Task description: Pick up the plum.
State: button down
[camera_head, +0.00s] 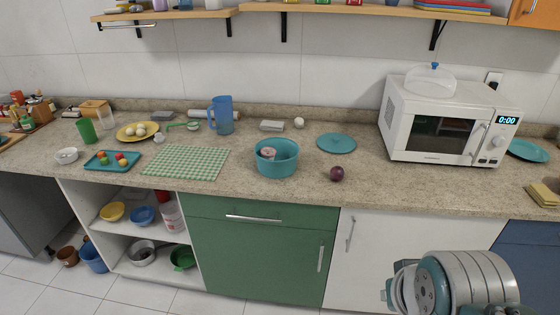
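A small dark purple plum (337,174) sits on the speckled countertop near its front edge. It is to the right of a teal pot and in front of a teal flat disc. It stands alone, with nothing touching it that I can see. Part of my arm shows at the lower right, in front of the white and blue cabinets and well below and to the right of the plum. The fingertips of my gripper do not show clearly in this view.
A teal disc (336,142) lies behind the plum. A white microwave (438,125) stands to the right. A green checked mat (186,163) lies left. Wall shelves (380,10) hang above. The counter around the plum is clear.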

aim_at(337, 174)
jog(key=i+j+z, duration=0.1)
jog(key=i, duration=0.5)
jog(key=i+j, duration=0.2)
jog(key=i, duration=0.4)
jog(key=l+z, duration=0.05)
